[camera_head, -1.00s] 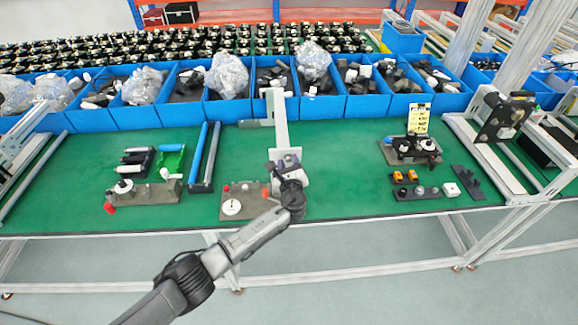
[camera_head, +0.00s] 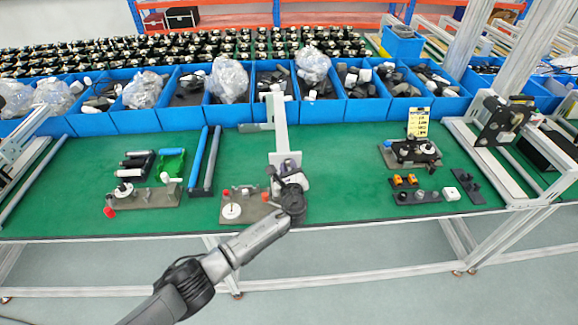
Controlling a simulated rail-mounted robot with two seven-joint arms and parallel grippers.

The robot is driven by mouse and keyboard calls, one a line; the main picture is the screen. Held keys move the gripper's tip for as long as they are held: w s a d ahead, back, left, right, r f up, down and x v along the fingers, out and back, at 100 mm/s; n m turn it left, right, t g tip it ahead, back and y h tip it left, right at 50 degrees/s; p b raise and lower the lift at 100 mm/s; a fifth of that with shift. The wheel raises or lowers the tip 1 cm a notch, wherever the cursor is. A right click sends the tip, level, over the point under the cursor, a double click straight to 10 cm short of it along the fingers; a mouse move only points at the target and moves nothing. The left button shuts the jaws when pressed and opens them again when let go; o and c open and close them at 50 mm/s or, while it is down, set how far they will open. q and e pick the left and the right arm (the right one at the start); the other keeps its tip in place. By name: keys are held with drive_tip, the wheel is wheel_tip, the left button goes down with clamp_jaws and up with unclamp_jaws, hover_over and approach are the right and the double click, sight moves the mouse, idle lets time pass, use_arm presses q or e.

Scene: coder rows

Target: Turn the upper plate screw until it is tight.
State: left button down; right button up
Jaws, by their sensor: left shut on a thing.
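A white upright post with a plate (camera_head: 283,157) at its lower end stands at the middle of the green table. My left gripper (camera_head: 278,178) reaches in from the lower left and is at the front of this plate, touching or nearly touching it. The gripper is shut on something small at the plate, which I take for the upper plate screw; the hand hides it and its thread. How deep the screw sits cannot be seen. My right gripper is not in view.
A grey fixture (camera_head: 256,208) with a white disc (camera_head: 231,211) and red-topped pins lies just left of the hand. Another fixture (camera_head: 152,198) lies further left. Blue bins (camera_head: 180,117) line the back.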

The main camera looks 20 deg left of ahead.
use_arm(q)
drive_tip(key=m+p, duration=0.4)
drive_tip(key=m, duration=0.1)
drive_tip(key=m+p, duration=0.2)
drive_tip(key=shift+r+p, duration=0.25)
drive_tip(key=shift+p, duration=0.15)
drive_tip(key=m, duration=0.1)
drive_tip(key=m+p, duration=0.1)
drive_tip(key=shift+f+m, duration=0.25)
drive_tip(key=shift+m, duration=0.15)
